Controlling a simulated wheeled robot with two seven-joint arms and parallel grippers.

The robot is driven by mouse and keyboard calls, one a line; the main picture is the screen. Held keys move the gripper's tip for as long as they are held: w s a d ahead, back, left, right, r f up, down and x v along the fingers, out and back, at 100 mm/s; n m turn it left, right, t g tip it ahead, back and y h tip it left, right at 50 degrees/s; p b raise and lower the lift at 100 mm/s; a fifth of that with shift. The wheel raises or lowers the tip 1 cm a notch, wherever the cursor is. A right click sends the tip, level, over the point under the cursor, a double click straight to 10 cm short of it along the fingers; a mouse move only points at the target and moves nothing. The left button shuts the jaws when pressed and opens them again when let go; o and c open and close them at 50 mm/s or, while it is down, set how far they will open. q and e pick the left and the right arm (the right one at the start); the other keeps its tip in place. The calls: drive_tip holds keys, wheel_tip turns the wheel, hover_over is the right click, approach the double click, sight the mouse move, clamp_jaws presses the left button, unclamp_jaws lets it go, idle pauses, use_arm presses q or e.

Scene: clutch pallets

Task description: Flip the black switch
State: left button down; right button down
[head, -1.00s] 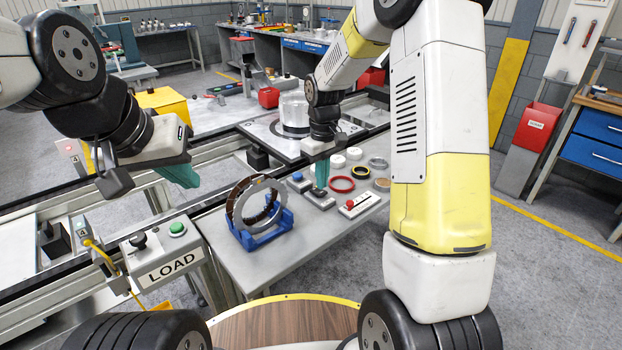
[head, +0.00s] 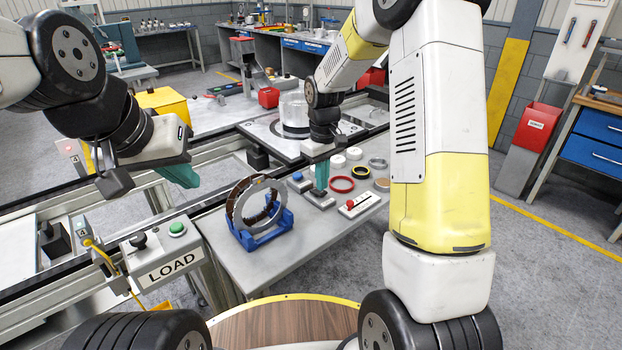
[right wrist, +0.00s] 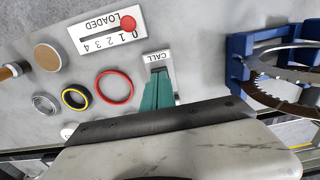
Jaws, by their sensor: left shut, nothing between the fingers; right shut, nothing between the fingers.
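My right gripper (head: 320,188) is shut and empty, pointing down over a small grey plate (head: 321,203) on the table. In the right wrist view its teal fingers (right wrist: 158,76) cover most of that plate, and the label CALL (right wrist: 157,57) shows at the edge. Any switch on the plate is hidden behind the fingers, and I cannot tell whether they touch it. A black knob (head: 138,241) stands on the grey LOAD box (head: 170,264) at the left, beside a green button (head: 177,228). My left gripper (head: 188,181) is shut and empty, in the air above the rail.
A ring in a blue cradle (head: 270,236) stands left of the plate. A blue-button box (head: 297,177), a LOADED slider with a red knob (head: 357,206), a red ring (head: 342,184) and several other rings and discs lie close by.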

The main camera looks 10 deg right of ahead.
drive_tip(key=shift+f, duration=0.7)
idle(0.3)
drive_tip(key=shift+r, duration=3.55)
drive_tip(key=shift+r, duration=0.1)
drive_tip(key=s+d+r+m+t+y, duration=0.1)
drive_tip(key=s+d+r+m+t, duration=0.15)
drive_tip(key=s+r, duration=0.85)
drive_tip(key=s+r+m+t+y, duration=0.1)
drive_tip(key=s+r+m+t, duration=0.1)
drive_tip(key=s, duration=1.1)
drive_tip(key=shift+r+m+t, duration=0.35)
drive_tip(key=shift+m+t, duration=0.5)
